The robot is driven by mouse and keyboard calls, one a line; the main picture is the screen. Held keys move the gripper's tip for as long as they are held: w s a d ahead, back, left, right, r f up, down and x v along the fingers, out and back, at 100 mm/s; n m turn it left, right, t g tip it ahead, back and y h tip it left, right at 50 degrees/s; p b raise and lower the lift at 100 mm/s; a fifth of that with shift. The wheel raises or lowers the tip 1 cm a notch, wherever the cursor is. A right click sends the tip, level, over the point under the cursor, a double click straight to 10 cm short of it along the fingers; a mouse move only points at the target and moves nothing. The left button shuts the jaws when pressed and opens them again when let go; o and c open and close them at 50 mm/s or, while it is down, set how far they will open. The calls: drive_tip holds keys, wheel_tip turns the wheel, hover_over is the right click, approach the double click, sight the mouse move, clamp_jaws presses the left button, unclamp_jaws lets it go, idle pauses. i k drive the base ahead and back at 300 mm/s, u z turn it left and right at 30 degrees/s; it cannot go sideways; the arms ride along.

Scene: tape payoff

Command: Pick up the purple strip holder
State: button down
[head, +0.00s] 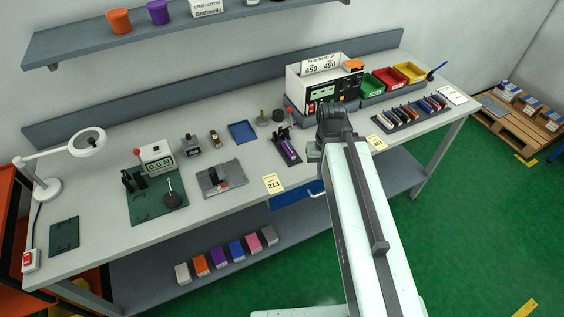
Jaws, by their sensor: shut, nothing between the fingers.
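A narrow purple strip holder (290,150) lies in a dark fixture on the workbench, left of my arm. A lever with a red knob stands beside it at the fixture's far end. My gripper (321,147) is at the dark end of my outstretched arm, over the bench and just right of the purple holder, apart from it in the picture. It is shut and empty; its fingertips are small and hard to make out. My arm hides part of the bench's front edge.
A dark rack (411,113) of several coloured strips sits right of my arm. Behind are a white machine (322,88) and red, green and yellow bins (409,72). A yellow card (273,184) marked 213 lies near the front edge. A blue tray (242,132) stands left.

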sight(286, 146)
drive_tip(key=u, duration=0.2)
drive_tip(key=i, duration=0.45)
drive_tip(key=u, duration=0.45)
drive_tip(key=k, duration=1.3)
drive_tip(key=u, duration=1.1)
drive_tip(key=i, duration=1.55)
drive_tip(key=u, duration=0.05)
